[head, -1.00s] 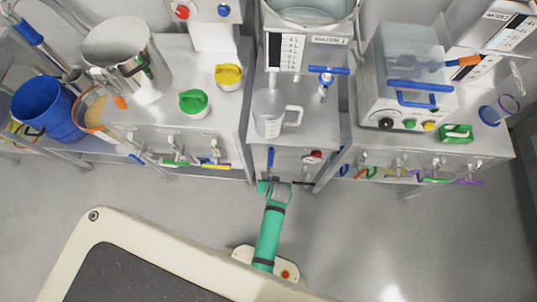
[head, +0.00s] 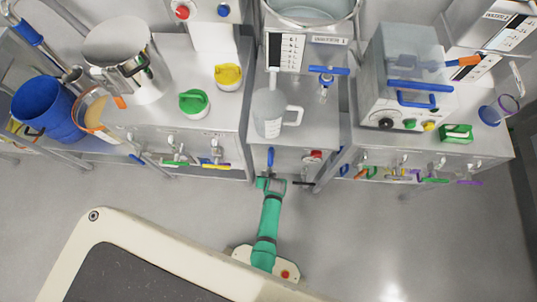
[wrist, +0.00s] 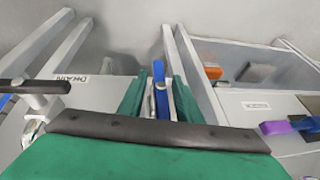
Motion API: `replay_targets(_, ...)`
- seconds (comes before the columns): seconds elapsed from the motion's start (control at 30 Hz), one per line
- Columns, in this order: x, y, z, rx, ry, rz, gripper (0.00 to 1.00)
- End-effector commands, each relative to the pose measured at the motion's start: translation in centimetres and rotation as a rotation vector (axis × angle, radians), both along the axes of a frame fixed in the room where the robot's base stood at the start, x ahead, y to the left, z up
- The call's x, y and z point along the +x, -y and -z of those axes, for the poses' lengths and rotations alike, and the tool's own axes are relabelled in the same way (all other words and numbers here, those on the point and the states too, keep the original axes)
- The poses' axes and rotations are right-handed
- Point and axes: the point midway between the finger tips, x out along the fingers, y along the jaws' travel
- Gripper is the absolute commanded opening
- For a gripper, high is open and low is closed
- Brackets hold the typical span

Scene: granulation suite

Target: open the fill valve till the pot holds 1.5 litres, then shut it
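The pot is a pale measuring jug (head: 267,118) with a handle on its right, standing on the middle bench under the tank; its marks are too small to read. A pale vertical streak (head: 273,77) shows just above it, perhaps a stream. A blue lever (head: 270,156) is on the bench front below the jug; its label is hidden. My gripper (head: 271,184) is at the bench front just below it. In the wrist view the blue lever (wrist: 158,88) stands between my green fingers, which look open, with narrow gaps either side.
A black lever (wrist: 35,87) marked DRAIN is close beside my gripper. A red knob (head: 316,155) is on the bench front. Another blue handle (head: 328,71) is right of the gauge (head: 287,52). The floor around my arm is clear.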

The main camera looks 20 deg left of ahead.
Motion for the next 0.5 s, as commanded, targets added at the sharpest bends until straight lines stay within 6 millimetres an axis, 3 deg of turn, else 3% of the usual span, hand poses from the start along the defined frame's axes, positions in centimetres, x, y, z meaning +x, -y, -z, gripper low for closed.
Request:
replay_targets(0.2,0.01,-0.02,0.03,0.0,0.0,0.0,0.31)
replay_targets(0.23,0.01,-0.02,0.01,0.0,0.0,0.0,0.29)
replay_targets(0.37,0.01,-0.02,0.01,0.0,0.0,0.0,0.0)
replay_targets(0.5,-0.01,-0.03,0.02,0.0,0.0,-0.001,0.0)
